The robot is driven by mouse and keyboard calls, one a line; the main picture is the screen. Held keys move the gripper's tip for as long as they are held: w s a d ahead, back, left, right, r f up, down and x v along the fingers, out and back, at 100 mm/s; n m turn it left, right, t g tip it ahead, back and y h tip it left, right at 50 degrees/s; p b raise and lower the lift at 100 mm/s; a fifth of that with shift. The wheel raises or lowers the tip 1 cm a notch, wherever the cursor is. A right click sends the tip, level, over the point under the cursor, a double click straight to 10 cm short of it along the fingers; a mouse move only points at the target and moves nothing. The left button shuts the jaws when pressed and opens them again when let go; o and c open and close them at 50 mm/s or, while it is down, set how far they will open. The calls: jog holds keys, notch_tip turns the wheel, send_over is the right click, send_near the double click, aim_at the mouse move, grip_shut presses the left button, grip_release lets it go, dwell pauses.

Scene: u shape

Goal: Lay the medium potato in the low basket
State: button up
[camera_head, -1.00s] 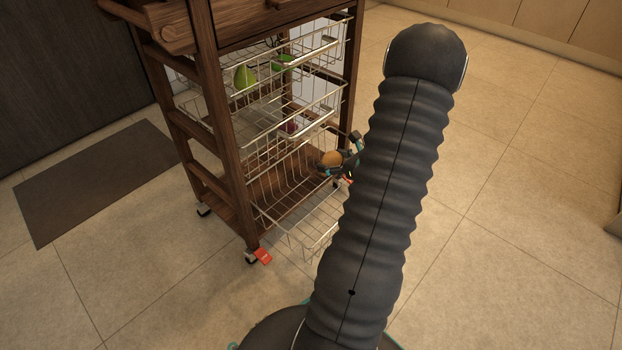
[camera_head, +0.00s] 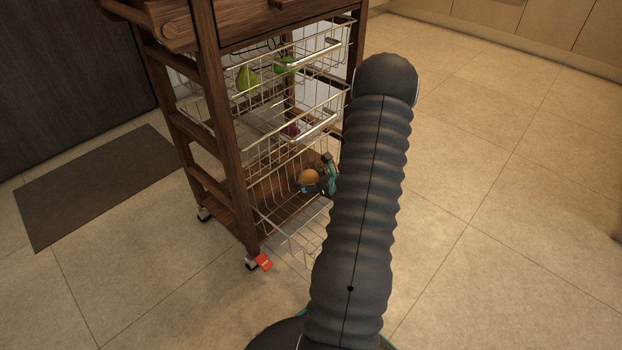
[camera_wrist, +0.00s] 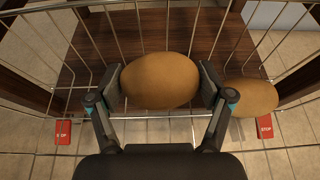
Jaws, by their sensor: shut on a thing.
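The medium potato (camera_wrist: 160,81) is brown and oval. In the wrist view my gripper (camera_wrist: 161,84) is shut on it, one finger pad at each side. In the head view the potato (camera_head: 308,177) and my gripper (camera_head: 328,178) are at the low wire basket (camera_head: 270,222) of the wooden cart, partly behind my arm. The wrist view shows basket wires around and below the potato. I cannot tell whether the potato touches the basket floor. A second brown, potato-like thing (camera_wrist: 250,98) lies right of my right finger.
Upper wire baskets hold a green pear (camera_head: 246,79), another green item (camera_head: 285,64) and a dark red item (camera_head: 291,128). The cart's wooden post (camera_head: 228,140) stands left of the basket. The tiled floor (camera_head: 500,210) at right is clear.

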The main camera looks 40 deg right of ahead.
jog(key=shift+f, duration=0.3)
jog(key=shift+f, duration=0.2)
jog(key=o, duration=1.1)
jog(key=shift+o, duration=0.2)
